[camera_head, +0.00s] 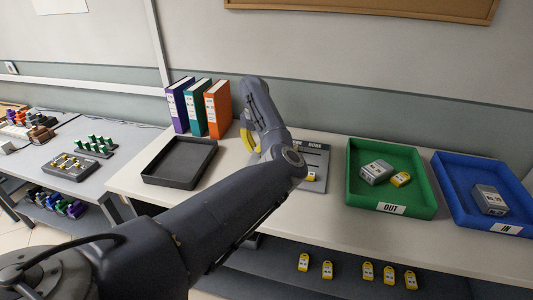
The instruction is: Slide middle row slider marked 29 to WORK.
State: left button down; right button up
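A grey board (318,165) lies on the white table, right of the middle of the head view. Its top edge carries column labels, of which DONE is readable and the one left of it is partly covered. A small yellow and white piece (310,177) shows low on the board. My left arm crosses in front and hides the board's left part, so the slider marked 29 and its row cannot be made out. My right gripper is not in view.
A black tray (151,181) and purple, teal and orange binders (217,110) stand left of the board. A green OUT tray (431,208) and a blue IN tray (447,200) stand right. Several yellow tags (327,270) lie on the shelf below. A side table (30,169) holds pegged blocks.

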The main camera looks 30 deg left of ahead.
pick_arm(q)
jog(key=shift+f, duration=0.85)
jog(key=shift+r, duration=0.1)
dwell(0.6)
jog(key=shift+w+d, duration=0.25)
jog(key=shift+d, duration=0.8)
jog(key=shift+w+d, duration=0.25)
jog(key=shift+d, duration=0.85)
jog(key=shift+w+d, duration=0.25)
jog(key=shift+d, duration=0.8)
jog(key=shift+a, duration=0.2)
jog(key=shift+s+a, duration=0.15)
jog(key=shift+a, duration=0.35)
jog(key=shift+r, duration=4)
